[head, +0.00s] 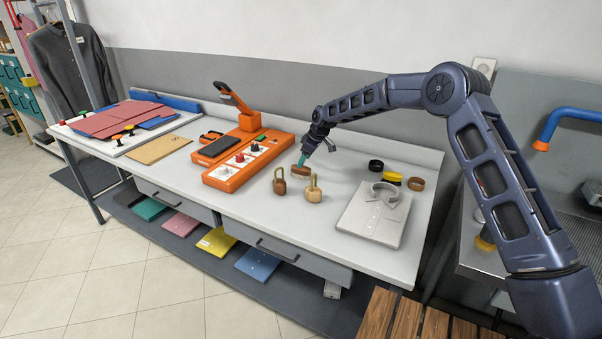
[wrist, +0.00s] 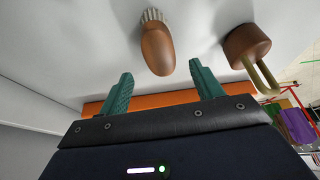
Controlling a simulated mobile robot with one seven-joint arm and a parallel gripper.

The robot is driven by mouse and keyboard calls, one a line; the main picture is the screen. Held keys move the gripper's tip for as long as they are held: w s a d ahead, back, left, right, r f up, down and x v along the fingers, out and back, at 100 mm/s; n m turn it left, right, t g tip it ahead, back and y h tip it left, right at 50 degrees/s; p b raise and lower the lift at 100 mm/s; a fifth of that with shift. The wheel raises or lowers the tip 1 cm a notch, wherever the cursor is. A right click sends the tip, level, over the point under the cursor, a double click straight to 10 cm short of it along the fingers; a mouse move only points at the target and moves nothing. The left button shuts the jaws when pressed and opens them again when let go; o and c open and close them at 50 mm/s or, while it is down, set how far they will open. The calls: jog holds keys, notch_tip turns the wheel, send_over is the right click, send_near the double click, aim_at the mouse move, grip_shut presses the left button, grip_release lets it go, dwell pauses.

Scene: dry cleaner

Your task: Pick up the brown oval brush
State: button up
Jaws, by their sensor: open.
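The brown oval brush (head: 301,171) lies on the white table, just under my gripper (head: 303,158) in the head view. In the wrist view the brush (wrist: 158,50) shows its smooth brown back, with pale bristles at its upper end. My gripper's two green fingers (wrist: 163,88) are spread open with nothing between their tips. The brush lies beyond the fingertips, roughly in line with the gap between them. The gripper does not appear to touch it.
A brown wooden stamp-like piece with a loop handle (wrist: 247,45) stands right of the brush in the wrist view. Two such pieces (head: 280,182) (head: 313,189) show in the head view. An orange device (head: 228,174) stands left; a folded grey shirt (head: 375,216) lies right.

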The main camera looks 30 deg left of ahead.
aim_at(301, 171)
jog(key=shift+x, duration=2.95)
jog(key=shift+d+f, duration=0.1)
jog(key=shift+d, duration=0.1)
jog(key=shift+c, duration=0.3)
jog(key=c, duration=1)
